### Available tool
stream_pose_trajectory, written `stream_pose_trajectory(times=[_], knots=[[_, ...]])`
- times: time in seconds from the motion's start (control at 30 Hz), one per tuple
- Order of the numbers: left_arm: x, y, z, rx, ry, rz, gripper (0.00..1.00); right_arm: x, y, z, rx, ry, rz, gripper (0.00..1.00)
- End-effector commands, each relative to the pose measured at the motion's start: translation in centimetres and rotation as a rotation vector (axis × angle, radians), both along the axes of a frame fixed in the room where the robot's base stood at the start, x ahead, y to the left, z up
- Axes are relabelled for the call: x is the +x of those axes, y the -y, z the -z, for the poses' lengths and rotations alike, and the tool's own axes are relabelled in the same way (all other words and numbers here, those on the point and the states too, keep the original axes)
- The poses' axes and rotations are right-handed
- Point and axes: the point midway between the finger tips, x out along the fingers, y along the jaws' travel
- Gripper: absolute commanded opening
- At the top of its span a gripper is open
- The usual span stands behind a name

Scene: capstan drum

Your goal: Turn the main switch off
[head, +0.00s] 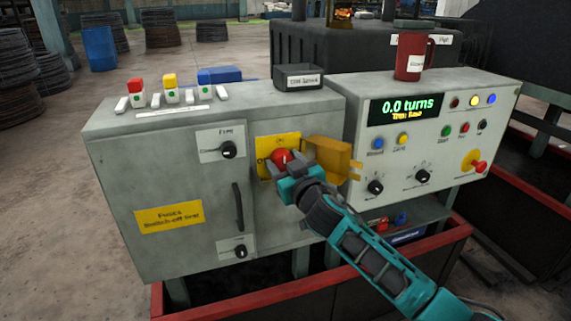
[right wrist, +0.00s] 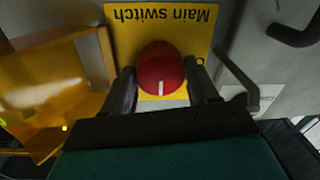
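The main switch is a red round knob (head: 281,158) on a yellow plate (head: 264,142) on the front of the grey cabinet. In the right wrist view the knob (right wrist: 161,68) shows a white mark, and the plate (right wrist: 196,20) reads "Main switch" upside down. The mark points to the side away from that lettering. My right gripper (head: 287,163) has one finger on each side of the knob, apparently touching it. A yellow flap (head: 338,157) stands swung open to the right of the switch. My left gripper is not in view.
The cabinet door (head: 180,190) has a dark handle (head: 238,207) and a note about switching off first. A control panel (head: 440,120) on the right shows "0.0 turns".

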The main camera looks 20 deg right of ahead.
Motion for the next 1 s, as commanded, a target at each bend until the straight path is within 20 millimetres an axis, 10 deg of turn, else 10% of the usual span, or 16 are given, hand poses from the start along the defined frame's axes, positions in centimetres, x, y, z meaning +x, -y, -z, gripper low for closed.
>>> stream_pose_trajectory(times=[0.33,1.0], knots=[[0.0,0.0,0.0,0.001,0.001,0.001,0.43,0.0,0.0,0.0,0.000,0.000,0.000,0.25],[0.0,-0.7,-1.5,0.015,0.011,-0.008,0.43,0.0,-0.2,-0.3,-0.288,0.009,-0.001,0.25]])
